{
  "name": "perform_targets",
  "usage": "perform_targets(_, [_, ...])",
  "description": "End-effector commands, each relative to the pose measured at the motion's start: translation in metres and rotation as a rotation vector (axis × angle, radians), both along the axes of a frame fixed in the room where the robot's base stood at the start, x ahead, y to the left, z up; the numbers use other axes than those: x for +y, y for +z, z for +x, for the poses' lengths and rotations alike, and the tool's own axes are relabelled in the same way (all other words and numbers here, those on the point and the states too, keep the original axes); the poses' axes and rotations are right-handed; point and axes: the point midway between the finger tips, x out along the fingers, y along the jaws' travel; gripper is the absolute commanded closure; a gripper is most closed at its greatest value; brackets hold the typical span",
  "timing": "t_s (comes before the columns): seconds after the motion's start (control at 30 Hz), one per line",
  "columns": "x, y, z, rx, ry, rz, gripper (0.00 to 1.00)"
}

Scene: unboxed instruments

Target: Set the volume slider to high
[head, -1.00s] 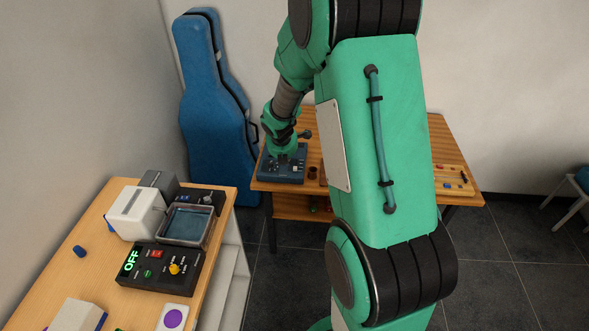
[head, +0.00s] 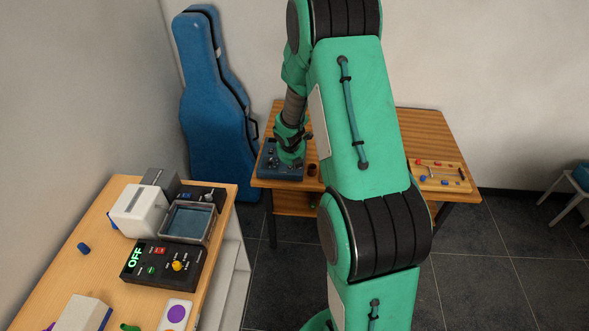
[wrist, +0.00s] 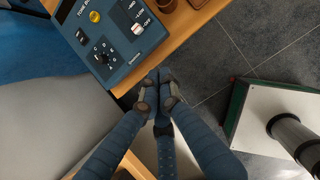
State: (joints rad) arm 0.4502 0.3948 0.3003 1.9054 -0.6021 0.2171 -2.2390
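A dark blue control box (wrist: 118,62) lies at the table edge in the wrist view. It has a white slider handle (wrist: 138,29) at the lower end of its track, next to the lowest mark, which seems to read OFF. A black dial (wrist: 103,50) and a yellow button (wrist: 94,17) sit to its left. The box also shows in the head view (head: 268,170), partly hidden by my arm. My gripper (wrist: 159,73) has its fingertips together, just below the box's lower right corner in the picture. It appears empty and apart from the slider.
A wooden table (head: 425,130) carries the box, small brown cups and a board of coloured pieces (head: 440,177). A nearer table (head: 85,275) holds a black OFF panel (head: 150,272) and a tray. A blue instrument case (head: 205,110) leans at the wall.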

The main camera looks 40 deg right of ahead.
Motion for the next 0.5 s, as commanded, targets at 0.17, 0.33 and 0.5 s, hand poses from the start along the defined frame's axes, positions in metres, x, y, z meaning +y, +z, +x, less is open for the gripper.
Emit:
perform_targets(0.17, [-0.001, -0.005, 0.001, 0.000, -0.001, 0.001, 1.00])
perform_targets(0.33, [-0.005, -0.019, 0.004, 0.001, -0.002, 0.001, 1.00])
perform_targets(0.5, [-0.010, -0.039, 0.010, 0.001, 0.000, 0.000, 1.00])
